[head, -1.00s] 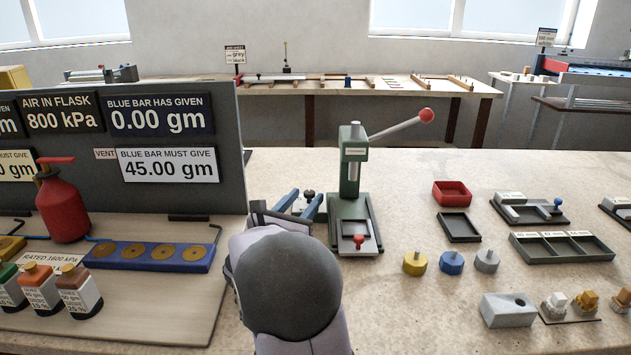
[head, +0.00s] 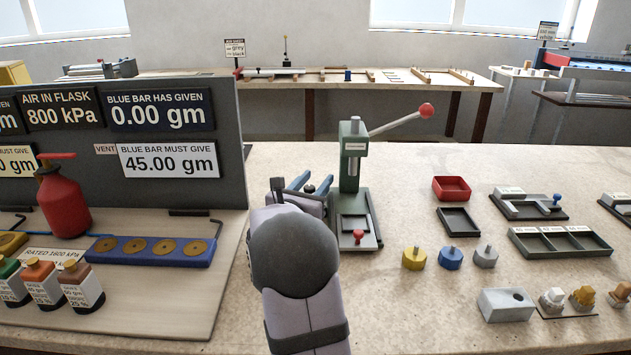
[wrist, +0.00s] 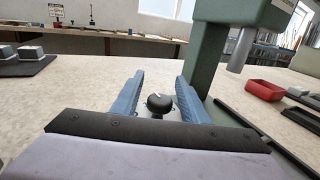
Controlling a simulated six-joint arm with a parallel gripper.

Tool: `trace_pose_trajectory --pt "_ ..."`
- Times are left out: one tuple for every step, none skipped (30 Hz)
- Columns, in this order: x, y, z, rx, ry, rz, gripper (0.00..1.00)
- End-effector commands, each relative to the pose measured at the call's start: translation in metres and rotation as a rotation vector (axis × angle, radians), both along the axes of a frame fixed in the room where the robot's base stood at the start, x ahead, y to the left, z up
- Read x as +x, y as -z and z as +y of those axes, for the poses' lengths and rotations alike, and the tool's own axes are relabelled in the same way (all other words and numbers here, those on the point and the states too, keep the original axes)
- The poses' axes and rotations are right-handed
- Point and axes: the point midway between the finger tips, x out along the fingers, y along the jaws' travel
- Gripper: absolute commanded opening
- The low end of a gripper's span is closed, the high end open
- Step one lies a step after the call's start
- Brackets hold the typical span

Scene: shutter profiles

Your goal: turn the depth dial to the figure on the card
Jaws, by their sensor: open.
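The dial (wrist: 159,104) is a round black knob with a white pointer mark, on a light plate beside the green press (head: 350,165). In the wrist view its mark points up and slightly left. My gripper (wrist: 160,84) is open, with one blue finger on each side of the dial; I cannot tell whether they touch it. In the head view my gripper (head: 309,183) is just left of the press, and my arm hides part of that area. A small white label (head: 355,147) on the press is too small to read. I cannot make out a card with a dial figure.
The press column (wrist: 208,60) rises close to my right finger. Its lever ends in a red ball (head: 426,110). A red tray (head: 451,188) and coloured weights (head: 450,258) lie to the right. A dark panel board (head: 228,150) stands left.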

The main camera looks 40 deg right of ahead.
Motion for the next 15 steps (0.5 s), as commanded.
trace_pose_trajectory --pt "0.0 0.0001 0.0 0.0 0.0 0.0 0.4" --pt "0.0 0.0001 0.0001 0.0 0.0 0.0 0.4" --pt "0.0 0.0 0.0001 0.0 0.0 0.0 0.4" --pt "-0.0002 0.0001 0.0001 0.0 0.0 0.0 0.33" --pt "-0.0001 0.0001 0.0002 0.0 0.0 0.0 0.26" --pt "-0.0002 0.0001 0.0001 0.0 0.0 0.0 0.16" --pt "-0.0002 0.0 0.0001 0.0 0.0 0.0 0.09" --pt "-0.0002 0.0 0.0002 0.0 0.0 0.0 0.02" --pt "-0.0002 0.0 0.0002 0.0 0.0 0.0 0.01" --pt "-0.0002 0.0 0.0002 0.0 0.0 0.0 0.01" --pt "-0.0002 0.0001 0.0002 0.0 0.0 0.0 0.01" --pt "-0.0002 0.0004 0.0002 0.0 -0.001 -0.001 0.01" --pt "-0.0002 0.0008 0.0001 0.0 -0.004 -0.001 0.01" --pt "0.0 0.0012 0.0001 0.0 -0.008 -0.002 0.01" --pt "0.0003 0.002 0.0001 0.0 -0.016 -0.003 0.01"
